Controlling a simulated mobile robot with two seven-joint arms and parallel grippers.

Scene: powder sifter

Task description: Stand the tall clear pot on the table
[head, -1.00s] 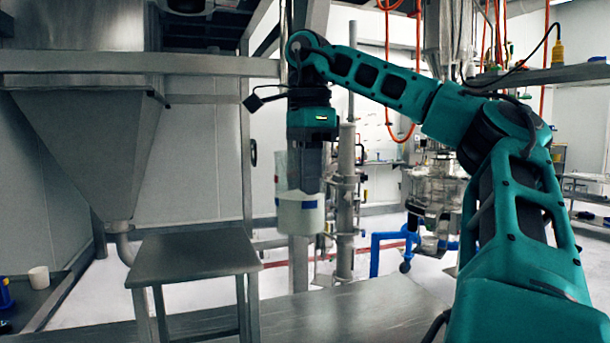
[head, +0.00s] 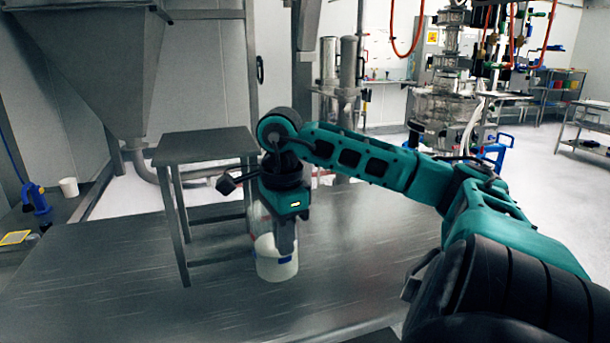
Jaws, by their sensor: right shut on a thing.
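The tall clear pot (head: 276,264) is upright, with white contents in its lower part and a small blue mark on its side. My right gripper (head: 284,240) points down into the pot's upper part and is shut on it. The pot is over the metal table (head: 130,270), just right of the small stand's legs. Its bottom looks at or very close to the table top; I cannot tell if it touches. The gripper hides part of the pot's rim. My left gripper is not in view.
A small metal stand (head: 205,146) rises on the table just left of the pot. A steel hopper (head: 95,60) hangs at the back left. A white cup (head: 69,187) and a blue tool (head: 36,198) lie at the far left.

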